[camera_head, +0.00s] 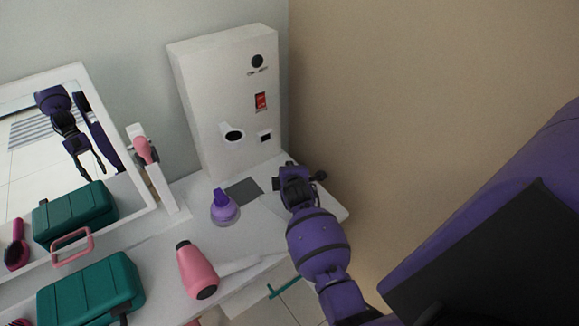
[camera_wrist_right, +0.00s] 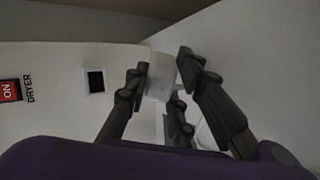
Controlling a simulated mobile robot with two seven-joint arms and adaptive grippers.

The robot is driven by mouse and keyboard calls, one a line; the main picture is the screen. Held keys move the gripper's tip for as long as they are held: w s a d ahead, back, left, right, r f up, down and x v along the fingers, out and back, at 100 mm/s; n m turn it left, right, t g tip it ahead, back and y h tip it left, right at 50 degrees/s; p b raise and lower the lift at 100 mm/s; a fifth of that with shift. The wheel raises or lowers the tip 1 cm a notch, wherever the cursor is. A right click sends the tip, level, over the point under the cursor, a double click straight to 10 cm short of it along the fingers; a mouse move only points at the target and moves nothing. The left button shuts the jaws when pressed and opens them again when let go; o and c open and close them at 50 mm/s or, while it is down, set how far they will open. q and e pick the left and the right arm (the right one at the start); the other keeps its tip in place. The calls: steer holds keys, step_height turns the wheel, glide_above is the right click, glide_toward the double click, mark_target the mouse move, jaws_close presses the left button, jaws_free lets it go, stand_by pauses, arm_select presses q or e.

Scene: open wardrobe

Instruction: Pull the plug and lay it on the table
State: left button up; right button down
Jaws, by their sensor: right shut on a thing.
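A white plug (camera_wrist_right: 159,84) is a small pale block in the right wrist view, held between the dark fingers of my right gripper (camera_wrist_right: 165,76). In the head view this gripper (camera_head: 294,182) is beside the lower right of a white upright panel (camera_head: 205,90), over the table's right end, and it hides the plug. The panel's dark square opening (camera_head: 265,137) is empty and also shows in the right wrist view (camera_wrist_right: 95,80), left of the plug. The white table (camera_head: 185,228) stands below the panel. My left gripper is not seen directly.
A pink hair dryer (camera_head: 196,272) and a green case (camera_head: 90,290) lie nearer the front. A mirror (camera_head: 50,135) stands left. A beige wall (camera_head: 420,110) is at right.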

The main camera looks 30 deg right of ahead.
step_height(320, 180, down, 4)
steer(key=shift+s+b, duration=0.1)
steer(key=shift+b, duration=0.55)
steer(key=shift+f, duration=0.3)
steer(key=shift+r, duration=0.1)
steer(key=c, duration=1.6)
jaws_free()
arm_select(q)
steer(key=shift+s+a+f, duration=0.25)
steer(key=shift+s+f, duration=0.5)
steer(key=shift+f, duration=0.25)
arm_select(e)
steer(key=shift+o, duration=1)
steer(key=shift+o, duration=0.5)
steer(key=shift+o, duration=0.9)
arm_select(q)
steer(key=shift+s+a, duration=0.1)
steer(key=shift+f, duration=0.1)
